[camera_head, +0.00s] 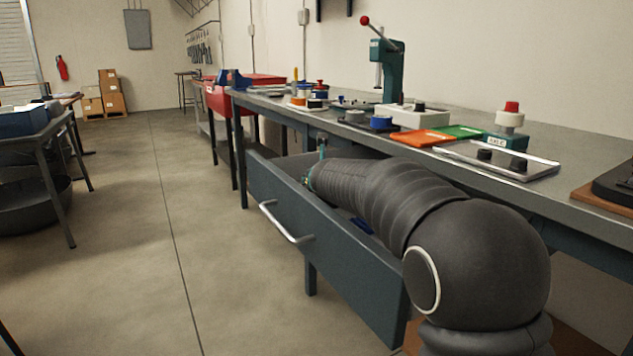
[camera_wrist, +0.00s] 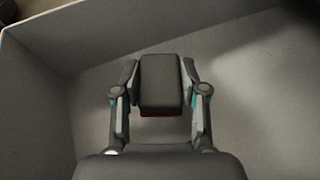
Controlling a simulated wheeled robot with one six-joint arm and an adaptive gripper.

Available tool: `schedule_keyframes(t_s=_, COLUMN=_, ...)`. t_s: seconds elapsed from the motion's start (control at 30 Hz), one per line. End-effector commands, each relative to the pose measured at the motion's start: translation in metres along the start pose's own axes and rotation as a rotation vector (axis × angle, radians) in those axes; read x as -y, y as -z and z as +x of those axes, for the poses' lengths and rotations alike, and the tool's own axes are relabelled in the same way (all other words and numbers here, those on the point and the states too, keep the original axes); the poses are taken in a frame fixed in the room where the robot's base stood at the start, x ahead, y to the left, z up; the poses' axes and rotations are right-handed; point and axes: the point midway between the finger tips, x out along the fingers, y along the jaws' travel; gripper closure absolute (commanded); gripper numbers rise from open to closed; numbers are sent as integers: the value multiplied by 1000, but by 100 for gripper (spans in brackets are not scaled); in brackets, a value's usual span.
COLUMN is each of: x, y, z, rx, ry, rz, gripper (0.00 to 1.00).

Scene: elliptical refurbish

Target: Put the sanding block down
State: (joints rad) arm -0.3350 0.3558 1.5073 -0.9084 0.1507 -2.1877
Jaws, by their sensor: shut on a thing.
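The sanding block (camera_wrist: 161,84) is a dark grey block with a red strip at its lower edge. In the wrist view my gripper (camera_wrist: 160,88) is shut on it, one finger on each side. Block and fingers are inside the grey-walled open drawer (camera_wrist: 62,95); I cannot tell whether the block touches the drawer floor. In the head view the drawer (camera_head: 325,255) stands pulled out under the workbench, with my arm reaching into it. My gripper's fingers and the block are hidden there behind the arm and the drawer front.
The workbench (camera_head: 575,190) runs along the right above the drawer. It holds a green press (camera_head: 393,72), an orange tray (camera_head: 416,138), a green tray (camera_head: 458,131) and a metal tray (camera_head: 500,160). A red chest (camera_head: 240,95) stands farther back.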

Motion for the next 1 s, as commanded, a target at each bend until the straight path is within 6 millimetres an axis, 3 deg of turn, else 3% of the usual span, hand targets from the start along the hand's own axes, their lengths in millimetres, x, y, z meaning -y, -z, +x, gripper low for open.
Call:
schedule_keyframes(t_s=0.03, x=1, y=12, z=5, rx=-17, ry=4, rz=-1, gripper=97)
schedule_keyframes(t_s=0.1, x=1, y=15, z=6, rx=-20, ry=5, rz=-2, gripper=97)
schedule_keyframes(t_s=0.67, x=3, y=23, z=9, rx=-25, ry=9, rz=-1, gripper=97)
schedule_keyframes(t_s=0.7, x=3, y=23, z=9, rx=-25, ry=9, rz=-1, gripper=50)
schedule_keyframes(t_s=0.77, x=3, y=23, z=9, rx=-25, ry=9, rz=-1, gripper=35)
schedule_keyframes(t_s=0.8, x=3, y=23, z=9, rx=-25, ry=9, rz=-1, gripper=28)
schedule_keyframes(t_s=1.0, x=2, y=23, z=9, rx=-25, ry=8, rz=-1, gripper=28)
